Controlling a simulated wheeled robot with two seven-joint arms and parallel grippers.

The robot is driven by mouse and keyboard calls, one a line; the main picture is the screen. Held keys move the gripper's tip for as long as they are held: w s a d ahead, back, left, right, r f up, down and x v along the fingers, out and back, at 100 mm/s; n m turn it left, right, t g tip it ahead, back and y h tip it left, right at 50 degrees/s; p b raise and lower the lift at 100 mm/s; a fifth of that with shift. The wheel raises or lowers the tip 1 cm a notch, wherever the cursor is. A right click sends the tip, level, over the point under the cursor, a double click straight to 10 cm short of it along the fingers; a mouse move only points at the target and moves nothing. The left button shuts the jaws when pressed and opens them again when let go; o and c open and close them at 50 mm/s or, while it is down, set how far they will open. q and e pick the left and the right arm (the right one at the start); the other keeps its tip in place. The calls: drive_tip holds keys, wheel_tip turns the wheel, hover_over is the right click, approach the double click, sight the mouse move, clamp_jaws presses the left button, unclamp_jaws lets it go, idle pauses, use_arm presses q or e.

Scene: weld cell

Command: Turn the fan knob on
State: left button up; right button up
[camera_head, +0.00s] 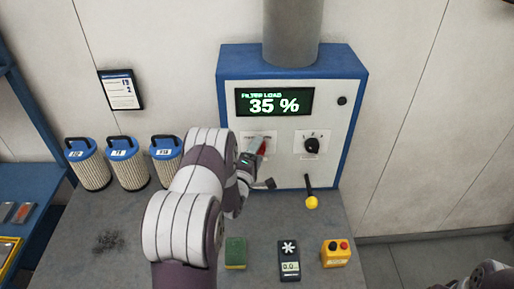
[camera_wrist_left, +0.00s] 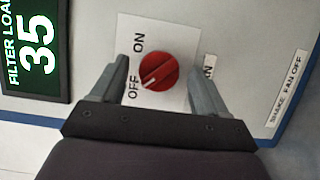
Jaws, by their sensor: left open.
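The fan knob (camera_wrist_left: 158,70) is a red round knob on a white plate marked ON and OFF, on the front of the blue-edged cabinet (camera_head: 224,100). Its white pointer line is turned toward the OFF mark. In the head view the red knob (camera_head: 262,147) shows partly behind my left gripper (camera_head: 257,165). In the left wrist view my left gripper (camera_wrist_left: 158,66) is open, with one finger on each side of the knob and visible gaps between them. I cannot tell how deep the fingertips reach. My right gripper is not in view.
A black knob (camera_head: 312,145) sits right of the red one, under the display (camera_head: 274,103) reading 35 %. A lever with a yellow ball (camera_head: 311,202) juts out below. Filter cartridges (camera_head: 128,166), a green block (camera_head: 235,253), a meter (camera_head: 289,260) and a yellow button box (camera_head: 335,254) stand on the bench.

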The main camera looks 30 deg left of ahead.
use_arm(q)
drive_tip(key=shift+a, duration=0.25)
drive_tip(key=shift+w, duration=0.1)
drive_tip(key=c, duration=1)
drive_tip(key=shift+m, duration=0.3)
drive_tip(key=shift+c, duration=0.2)
drive_tip(key=shift+w+d+r+m+g+y+b, duration=0.15)
drive_tip(key=shift+m+g+y+b, duration=0.7)
drive_tip(key=shift+m, duration=1.3)
drive_tip(key=shift+s+d+r+m+g+y+b, duration=0.15)
drive_tip(key=shift+m+g+y, duration=0.4)
drive_tip(key=shift+m+g, duration=1.15)
drive_tip(key=shift+w+d+m+g+y+b, duration=0.2)
drive_tip(key=shift+m+g+y+b, duration=0.45)
drive_tip(key=shift+m, duration=1.9)
drive_tip(key=shift+s, duration=0.1)
